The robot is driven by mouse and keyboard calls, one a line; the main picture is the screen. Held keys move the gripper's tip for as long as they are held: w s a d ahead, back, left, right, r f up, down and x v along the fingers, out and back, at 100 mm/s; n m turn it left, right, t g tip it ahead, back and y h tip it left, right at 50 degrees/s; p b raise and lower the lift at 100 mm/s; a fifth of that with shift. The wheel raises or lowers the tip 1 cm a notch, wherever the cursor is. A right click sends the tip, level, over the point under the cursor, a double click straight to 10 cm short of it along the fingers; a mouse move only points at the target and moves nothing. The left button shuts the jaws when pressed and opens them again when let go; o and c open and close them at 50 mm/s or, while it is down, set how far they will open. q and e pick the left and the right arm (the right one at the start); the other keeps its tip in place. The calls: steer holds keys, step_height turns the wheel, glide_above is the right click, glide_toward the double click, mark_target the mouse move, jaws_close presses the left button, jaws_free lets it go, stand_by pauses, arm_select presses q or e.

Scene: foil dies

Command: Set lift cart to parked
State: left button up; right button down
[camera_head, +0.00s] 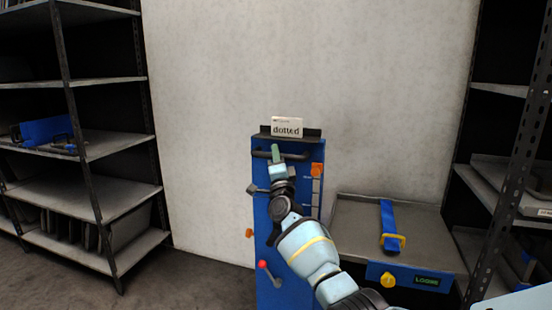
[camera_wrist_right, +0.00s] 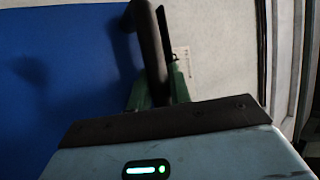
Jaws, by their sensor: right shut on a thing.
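The lift cart (camera_head: 262,215) is blue and stands against the wall in the middle of the head view. A dark push handle (camera_head: 299,156) runs across its upper front. My right gripper (camera_head: 276,152) is at this handle, and its green fingers are shut on it. In the right wrist view the dark handle bar (camera_wrist_right: 149,45) passes between the green fingers (camera_wrist_right: 158,88). A lever with a red knob (camera_head: 263,265) sits low on the cart's front. My arm hides part of the front. My left gripper is not in view.
A card reading "dotted" (camera_head: 287,127) stands on top. To the right is a grey platform (camera_head: 350,220) with a blue strap (camera_head: 388,222), a yellow knob (camera_head: 388,280) and a small green-lit display (camera_head: 427,281). Shelves (camera_head: 95,190) stand left and right. Floor at left is clear.

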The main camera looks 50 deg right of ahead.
steer(key=shift+d+r, duration=0.15)
steer(key=shift+r, duration=0.05)
steer(key=c, duration=1.5)
jaws_free()
steer(key=shift+o, duration=1)
steer(key=shift+w+d+f, duration=0.1)
steer(key=shift+f, duration=0.1)
steer(key=shift+s+a+f, duration=0.2)
steer(key=shift+a, duration=0.15)
steer(key=p+v, duration=0.1)
steer(key=v, duration=0.6)
steer(key=shift+d, duration=0.1)
